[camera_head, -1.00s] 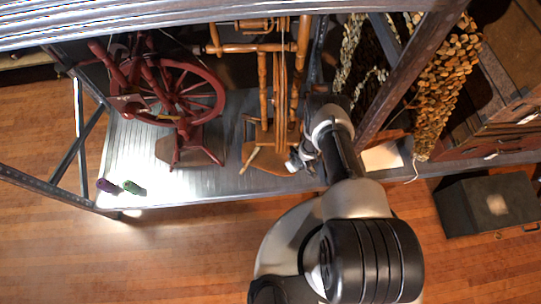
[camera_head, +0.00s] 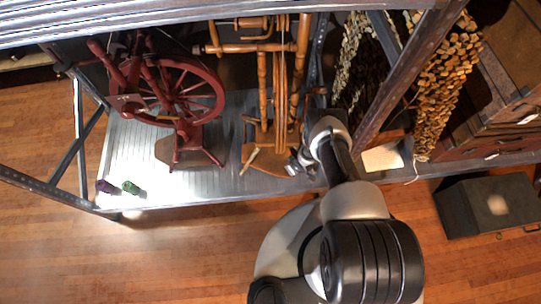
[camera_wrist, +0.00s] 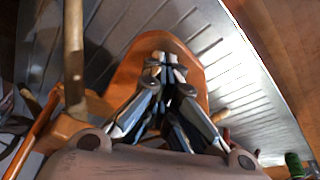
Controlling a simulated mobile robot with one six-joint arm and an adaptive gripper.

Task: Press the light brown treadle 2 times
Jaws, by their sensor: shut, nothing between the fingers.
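The light brown treadle (camera_head: 272,160) is a flat wooden board at the foot of the light brown spinning wheel (camera_head: 262,80) on the metal shelf. In the wrist view the treadle (camera_wrist: 190,62) shows as a rounded orange-brown board behind the fingers. My gripper (camera_wrist: 165,58) is shut and empty, its fingertips together over the treadle in that view. In the head view my gripper (camera_head: 294,167) is at the treadle's right part. I cannot tell whether the fingertips touch it.
A dark red spinning wheel (camera_head: 180,95) stands to the left on the shelf (camera_head: 225,184). A green spool (camera_head: 131,188) and a purple spool (camera_head: 106,187) lie near the front left. A slanted metal post (camera_head: 408,75) stands right of my arm. A dark box (camera_head: 488,205) sits on the floor.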

